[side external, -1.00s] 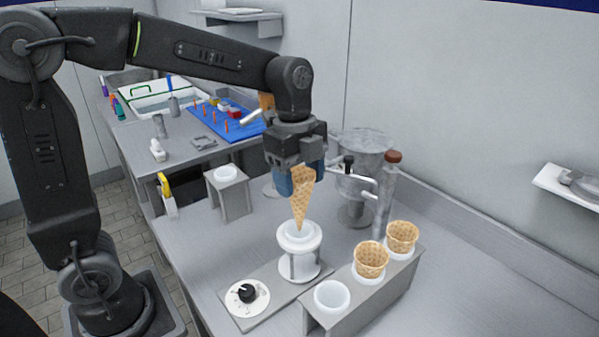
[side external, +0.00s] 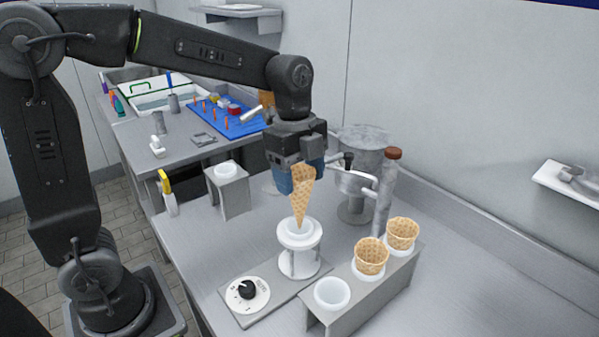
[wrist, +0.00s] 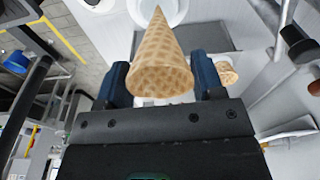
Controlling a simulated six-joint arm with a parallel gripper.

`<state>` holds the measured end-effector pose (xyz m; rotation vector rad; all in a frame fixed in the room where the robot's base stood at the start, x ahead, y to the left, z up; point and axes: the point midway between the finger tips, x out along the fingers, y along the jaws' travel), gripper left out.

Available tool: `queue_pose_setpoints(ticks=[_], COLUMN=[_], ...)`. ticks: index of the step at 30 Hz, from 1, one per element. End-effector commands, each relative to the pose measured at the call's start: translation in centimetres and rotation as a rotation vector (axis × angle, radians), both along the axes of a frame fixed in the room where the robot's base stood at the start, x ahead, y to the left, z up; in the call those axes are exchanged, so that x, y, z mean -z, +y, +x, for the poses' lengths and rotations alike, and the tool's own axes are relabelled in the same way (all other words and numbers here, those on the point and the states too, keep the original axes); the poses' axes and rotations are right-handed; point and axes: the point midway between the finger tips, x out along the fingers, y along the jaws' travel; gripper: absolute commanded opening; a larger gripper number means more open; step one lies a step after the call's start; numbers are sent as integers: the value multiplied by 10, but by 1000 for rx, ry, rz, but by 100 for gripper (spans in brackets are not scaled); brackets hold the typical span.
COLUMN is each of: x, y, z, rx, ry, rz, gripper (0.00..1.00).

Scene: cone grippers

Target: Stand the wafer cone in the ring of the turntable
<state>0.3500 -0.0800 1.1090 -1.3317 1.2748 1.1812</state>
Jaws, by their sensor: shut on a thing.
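My gripper (side external: 297,180) is shut on the wafer cone (side external: 301,205), with its blue fingers on either side of the cone's wide end. The cone hangs point down, nearly upright, its tip at or just inside the opening of the white ring of the turntable (side external: 299,236). I cannot tell whether the tip touches the ring. In the wrist view the cone (wrist: 161,62) lies between the blue fingers of my gripper (wrist: 163,78), its tip pointing toward the white ring (wrist: 172,10), which is partly hidden.
A rack (side external: 385,293) at the front right has white rings, two holding cones (side external: 371,257) and one empty ring (side external: 332,293). A dial (side external: 247,290) sits left of the turntable. A metal dispenser (side external: 362,165) with a lever and a bottle (side external: 386,200) stand close behind on the right.

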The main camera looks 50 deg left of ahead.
Motion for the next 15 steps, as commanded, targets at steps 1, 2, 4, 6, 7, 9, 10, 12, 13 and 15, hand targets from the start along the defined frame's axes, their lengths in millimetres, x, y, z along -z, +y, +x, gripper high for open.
queue_pose_setpoints(ticks=[1,2,4,6,7,9,10,12,13,15], x=[2,3,5,7,8,10,11,13,14,16], y=[0,0,0,0,0,0,0,0,0,0], z=[0,0,0,0,0,0,0,0,0,0], rx=[0,0,0,0,0,0,0,0,0,0], ry=[1,1,1,1,1,1,2,2,2,1], rz=[0,0,0,0,0,0,0,0,0,0], gripper=[52,52,52,52,52,52,52,52,52,52])
